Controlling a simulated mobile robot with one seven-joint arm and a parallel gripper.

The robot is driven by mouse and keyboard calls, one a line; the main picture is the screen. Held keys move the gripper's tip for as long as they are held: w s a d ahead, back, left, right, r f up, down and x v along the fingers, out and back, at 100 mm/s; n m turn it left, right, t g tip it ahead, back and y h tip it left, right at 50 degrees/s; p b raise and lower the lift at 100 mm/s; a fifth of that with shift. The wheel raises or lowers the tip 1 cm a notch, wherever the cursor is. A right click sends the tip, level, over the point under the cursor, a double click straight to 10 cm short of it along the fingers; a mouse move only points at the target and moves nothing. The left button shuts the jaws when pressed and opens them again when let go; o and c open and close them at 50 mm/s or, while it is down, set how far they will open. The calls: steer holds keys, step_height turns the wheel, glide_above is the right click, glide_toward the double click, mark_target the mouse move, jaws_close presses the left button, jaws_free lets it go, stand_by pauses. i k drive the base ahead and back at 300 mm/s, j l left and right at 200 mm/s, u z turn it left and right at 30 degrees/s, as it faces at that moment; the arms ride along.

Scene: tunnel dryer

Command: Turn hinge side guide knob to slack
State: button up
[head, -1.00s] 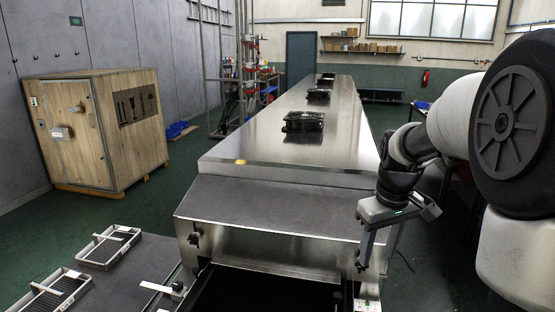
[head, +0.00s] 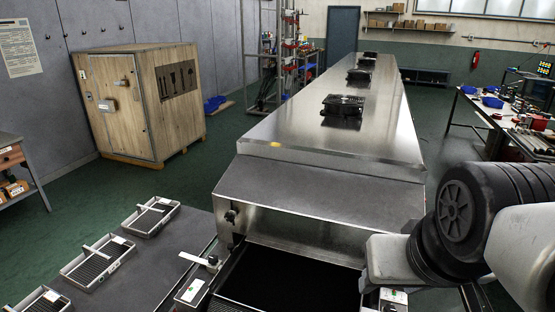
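The tunnel dryer (head: 330,110) is a long steel housing running away from me, with a dark conveyor belt (head: 290,275) at its open front end. A small dark knob (head: 231,215) is on the left of its front face. A pale guide bar with a knob-like fitting (head: 211,261) stands at the belt's left edge. I cannot tell which fitting is the hinge side guide knob, nor read its setting. My arm crosses the lower right and hides part of the dryer's right front corner.
A side table (head: 150,270) with several shallow trays stands at lower left. A small control box (head: 190,291) is at the belt's left edge, another (head: 393,298) at its right. A wooden cabinet (head: 140,105) stands at back left. A cluttered workbench (head: 500,118) is at right.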

mark_target(213, 259)
steer(key=j+u, duration=0.1)
steer(key=u, duration=0.35)
steer(key=k+j+u, duration=0.1)
steer(key=u, duration=0.4)
steer(key=i+j+z, duration=0.3)
steer(key=j, duration=0.3)
steer(key=i+j+z, duration=0.2)
steer(key=i+j, duration=0.05)
steer(key=j, duration=0.1)
